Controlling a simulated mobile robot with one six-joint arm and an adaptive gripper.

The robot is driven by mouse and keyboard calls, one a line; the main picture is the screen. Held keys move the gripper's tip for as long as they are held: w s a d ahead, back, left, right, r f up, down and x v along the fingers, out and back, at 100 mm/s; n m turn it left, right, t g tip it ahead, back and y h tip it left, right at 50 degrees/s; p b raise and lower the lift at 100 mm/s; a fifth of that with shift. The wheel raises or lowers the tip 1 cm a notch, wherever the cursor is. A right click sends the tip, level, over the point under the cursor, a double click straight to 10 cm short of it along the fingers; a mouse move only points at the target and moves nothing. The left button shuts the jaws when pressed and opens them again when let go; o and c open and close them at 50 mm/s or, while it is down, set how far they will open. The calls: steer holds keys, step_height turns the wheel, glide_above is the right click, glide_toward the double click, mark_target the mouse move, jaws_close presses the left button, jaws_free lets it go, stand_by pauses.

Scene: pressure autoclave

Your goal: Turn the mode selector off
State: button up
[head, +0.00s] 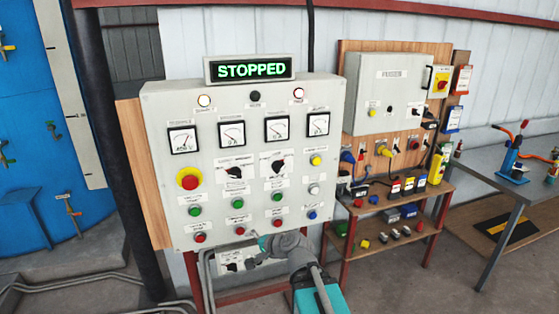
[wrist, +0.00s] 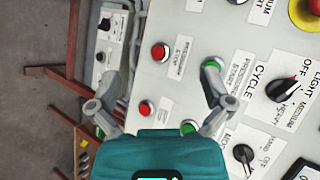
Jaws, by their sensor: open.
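The mode selector (head: 277,166) is a black rotary knob on a white plate, right of the similar cycle selector (head: 234,172) on the grey control panel (head: 220,110). In the wrist view the mode selector (wrist: 244,153) is at the lower right, beside printed HAND and OFF words. Its pale pointer mark seems turned away from OFF, though it is small. My gripper (head: 257,250) is open and empty at the panel's lower edge, below the selectors. In the wrist view its fingers (wrist: 160,68) are spread before the panel, apart from the knob.
Red and green push buttons (head: 237,231) surround the selectors, and a red emergency stop (head: 188,179) sits at left. A lit sign (head: 248,69) reads STOPPED. A lower small panel (head: 238,260) is near my gripper. A shelf stand (head: 395,210) is at right.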

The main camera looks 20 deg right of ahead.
steer(key=w+d+r+m+t+h+p, duration=0.1)
steer(key=w+d+r+m+t+p, duration=0.3)
steer(key=r+m, duration=0.4)
steer(key=m+t+h+p, duration=0.2)
steer(key=m+t+h, duration=0.3)
steer(key=m, duration=0.4)
glide_toward(281, 169)
steer(key=s+r+g, duration=0.1)
steer(key=s, duration=0.2)
steer(key=shift+w+a+h, duration=0.1)
steer(key=shift+a+h, duration=0.15)
steer(key=shift+h, duration=0.05)
steer(key=shift+w, duration=0.15)
steer(key=shift+w, duration=6.75)
steer(key=c, duration=1.1)
steer(key=shift+r, duration=0.1)
